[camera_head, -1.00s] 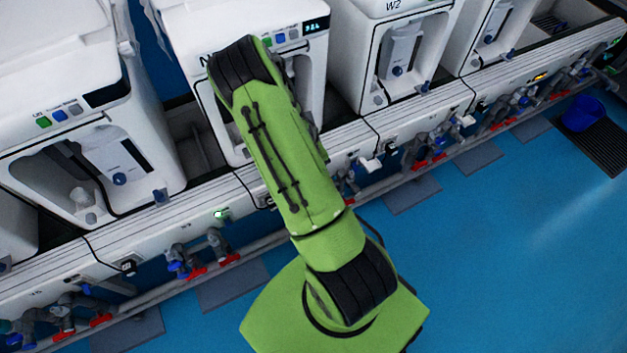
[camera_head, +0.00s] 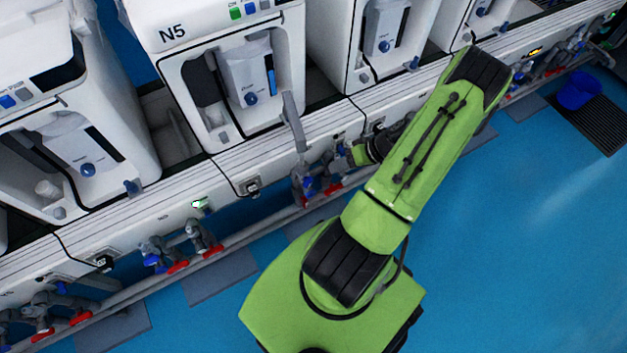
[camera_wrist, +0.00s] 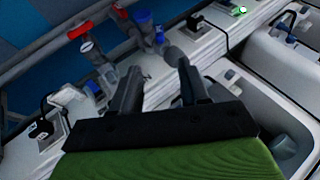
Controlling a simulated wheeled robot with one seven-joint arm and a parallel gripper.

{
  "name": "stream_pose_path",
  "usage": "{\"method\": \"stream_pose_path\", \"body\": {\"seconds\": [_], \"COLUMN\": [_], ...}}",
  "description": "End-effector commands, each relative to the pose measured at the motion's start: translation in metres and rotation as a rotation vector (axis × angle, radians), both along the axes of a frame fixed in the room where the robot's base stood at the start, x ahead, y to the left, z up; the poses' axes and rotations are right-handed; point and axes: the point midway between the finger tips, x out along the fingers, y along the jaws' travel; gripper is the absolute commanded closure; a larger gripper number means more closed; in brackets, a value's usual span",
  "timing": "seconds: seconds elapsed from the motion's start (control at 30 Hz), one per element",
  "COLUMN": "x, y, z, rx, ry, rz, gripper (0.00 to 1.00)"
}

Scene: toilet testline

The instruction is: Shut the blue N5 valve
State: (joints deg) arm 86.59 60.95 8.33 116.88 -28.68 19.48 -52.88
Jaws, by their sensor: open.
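The machine labelled N5 (camera_head: 230,75) stands at the upper middle of the head view. Below its front are grey pipes with a blue valve handle (camera_head: 308,185) and a red handle (camera_head: 333,188). In the wrist view a blue handle (camera_wrist: 143,18) shows beyond my fingertips. A second blue part (camera_wrist: 160,38) is just below it. My gripper (camera_wrist: 158,73) is open and empty, its two grey fingers apart, pointing at the pipes. No contact with the blue handle shows. In the head view my gripper is hard to make out against the pipes.
Red handles (camera_wrist: 80,28) sit left of the blue ones in the wrist view. A black socket (camera_head: 252,187) and a green light (camera_head: 198,204) are on the rail. Other white machines stand on both sides.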

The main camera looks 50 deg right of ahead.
Motion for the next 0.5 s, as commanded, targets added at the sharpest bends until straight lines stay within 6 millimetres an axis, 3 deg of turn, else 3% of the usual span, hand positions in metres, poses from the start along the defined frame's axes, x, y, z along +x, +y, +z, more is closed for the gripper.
{"method": "stream_pose_path", "body": {"seconds": [0.5], "x": [0.062], "y": [0.047], "z": [-0.101], "rx": [0.004], "ry": [0.005], "rz": [0.000], "gripper": [0.55]}}
